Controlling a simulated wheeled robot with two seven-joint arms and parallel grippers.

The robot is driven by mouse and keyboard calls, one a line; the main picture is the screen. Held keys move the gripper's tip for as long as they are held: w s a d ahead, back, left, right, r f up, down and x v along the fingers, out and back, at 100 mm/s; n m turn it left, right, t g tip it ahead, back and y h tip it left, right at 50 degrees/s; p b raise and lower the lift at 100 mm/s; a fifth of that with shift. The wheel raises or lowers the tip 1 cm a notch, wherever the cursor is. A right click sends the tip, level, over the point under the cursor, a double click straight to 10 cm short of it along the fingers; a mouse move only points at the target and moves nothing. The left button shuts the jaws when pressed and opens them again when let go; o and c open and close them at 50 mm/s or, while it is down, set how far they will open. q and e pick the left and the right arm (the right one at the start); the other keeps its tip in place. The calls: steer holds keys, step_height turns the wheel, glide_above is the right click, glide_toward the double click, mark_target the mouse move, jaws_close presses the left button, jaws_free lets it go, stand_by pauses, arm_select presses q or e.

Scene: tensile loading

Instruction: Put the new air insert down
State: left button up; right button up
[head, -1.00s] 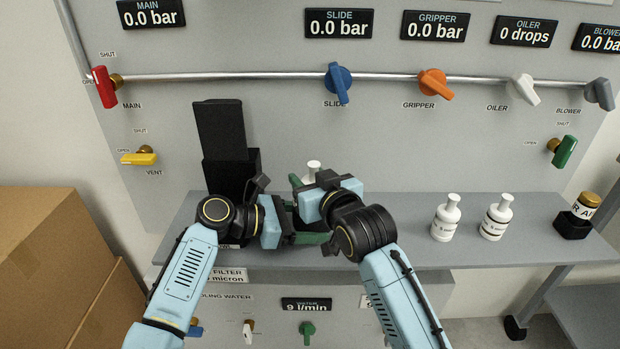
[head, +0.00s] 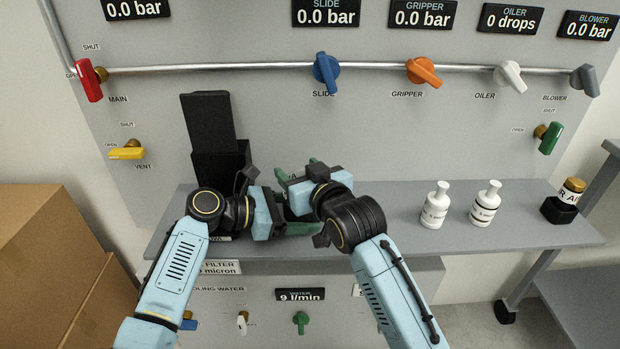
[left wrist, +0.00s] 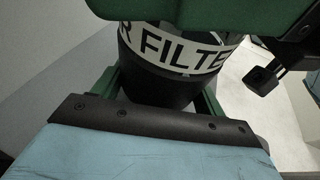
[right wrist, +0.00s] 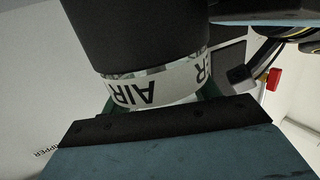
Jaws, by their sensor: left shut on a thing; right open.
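A dark cylinder with a white band reading "FILTE" (left wrist: 185,50) is held in the left wrist view. The band (right wrist: 155,88) also shows upside down in the right wrist view. In the head view the grippers mostly hide the cylinder. My left gripper (head: 285,214) is shut on it, above the grey shelf. My right gripper (head: 300,203) is open close around the same cylinder; contact cannot be told. A separate gold-capped jar (head: 571,194), its white label partly reading "R AI", stands upright in a black holder at the shelf's right end. Which item is the new air insert is unclear.
Two white bottles (head: 435,205) (head: 486,203) stand on the grey shelf (head: 400,228). A black block (head: 208,125) stands behind my left gripper. The shelf is clear between the bottles and the black holder (head: 562,212). Cardboard boxes (head: 40,245) are at the left.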

steer(key=shift+s, duration=0.15)
steer(key=v, duration=1.1)
steer(key=shift+s+d+r, duration=0.2)
steer(key=shift+s+r, duration=0.1)
steer(key=shift+r, duration=0.1)
steer(key=s+d+f+m+g+h, duration=0.1)
steer(key=s+d+f+g+h, duration=0.1)
steer(key=s+d+f, duration=0.35)
steer(key=s+d+f+m+g+h, duration=0.1)
steer(key=s+d+f+g+h, duration=0.15)
steer(key=f, duration=0.55)
arm_select(q)
steer(key=o, duration=0.8)
arm_select(e)
steer(key=s+d+f+g+h, duration=0.1)
steer(key=s+d+f+g, duration=0.2)
steer(key=s, duration=0.5)
steer(key=s+d+f+m+g+h, duration=0.1)
steer(key=s+d+f+g, duration=0.2)
steer(key=s+d+f, duration=0.3)
steer(key=shift+s+f, duration=0.2)
steer(key=shift+s, duration=0.95)
arm_select(q)
steer(key=shift+o, duration=0.2)
arm_select(e)
steer(key=shift+d, duration=0.1)
